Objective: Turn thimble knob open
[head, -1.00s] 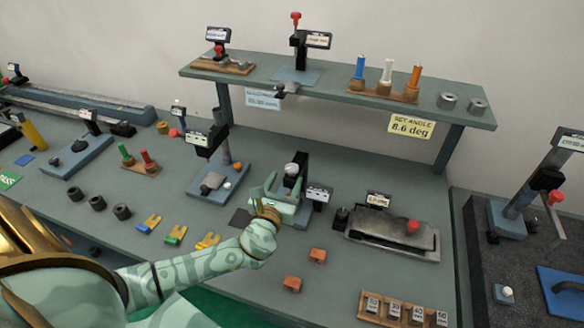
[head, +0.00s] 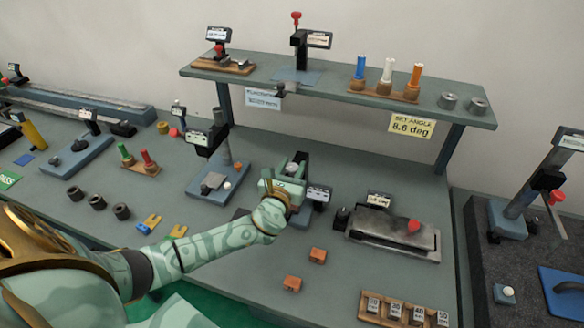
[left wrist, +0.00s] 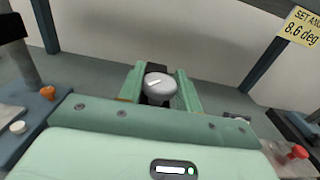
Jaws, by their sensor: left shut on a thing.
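The thimble knob (left wrist: 159,84) is a pale grey round cap with a white mark on its top, seen in the left wrist view. It also shows in the head view (head: 292,168) at the top of a dark upright device behind the middle of the bench. My left gripper (left wrist: 160,88) has one green finger on each side of the knob and is shut on it. In the head view my left gripper (head: 289,180) hides most of the device's front. My right gripper is in neither view.
A small display (head: 319,193) stands just right of the device. A grey stand with a display (head: 206,140) is to its left, and a long grey fixture with a red knob (head: 413,226) to its right. A shelf (head: 330,88) runs above and behind. Orange blocks (head: 318,255) lie in front.

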